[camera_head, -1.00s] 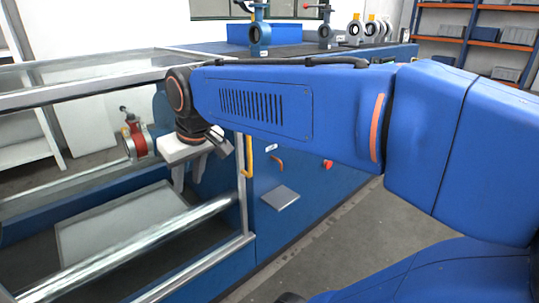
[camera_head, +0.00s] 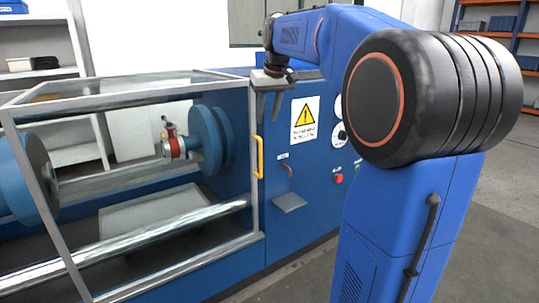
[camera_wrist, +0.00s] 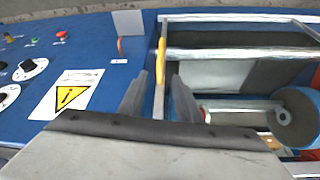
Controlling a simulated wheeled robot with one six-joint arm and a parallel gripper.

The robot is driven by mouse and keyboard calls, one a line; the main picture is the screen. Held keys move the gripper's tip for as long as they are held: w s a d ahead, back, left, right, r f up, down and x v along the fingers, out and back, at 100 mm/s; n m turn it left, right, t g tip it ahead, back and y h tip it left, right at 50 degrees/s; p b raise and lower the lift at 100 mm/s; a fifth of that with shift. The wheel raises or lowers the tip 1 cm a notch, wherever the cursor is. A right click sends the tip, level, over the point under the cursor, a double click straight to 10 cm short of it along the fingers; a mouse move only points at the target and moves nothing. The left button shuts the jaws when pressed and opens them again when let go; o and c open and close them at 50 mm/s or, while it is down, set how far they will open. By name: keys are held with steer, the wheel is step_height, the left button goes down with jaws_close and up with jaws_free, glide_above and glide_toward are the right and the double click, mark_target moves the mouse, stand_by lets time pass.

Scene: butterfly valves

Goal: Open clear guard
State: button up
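The clear guard (camera_head: 252,128) is a metal-framed see-through cover over the left part of the blue machine. Its yellow handle (camera_head: 260,156) stands upright on the guard's right edge. My gripper (camera_head: 267,116) hangs with its fingers pointing down, near the guard's upper right corner and above the handle. In the wrist view, my gripper (camera_wrist: 160,76) is open, one finger on each side of the guard's frame edge. The yellow handle (camera_wrist: 161,49) shows just beyond the fingertips, in line with the gap. I see no contact with it.
Behind the guard is a red valve (camera_head: 176,145) beside blue discs (camera_head: 212,137). Right of the guard are a warning sign (camera_head: 305,120), a grey ledge (camera_head: 289,203) and a red button (camera_head: 339,178). Open floor (camera_head: 475,245) lies at right.

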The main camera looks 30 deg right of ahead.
mark_target(261, 148)
steer(key=x, duration=1.7)
steer(key=shift+w, duration=0.1)
steer(key=shift+c, duration=0.3)
jaws_close()
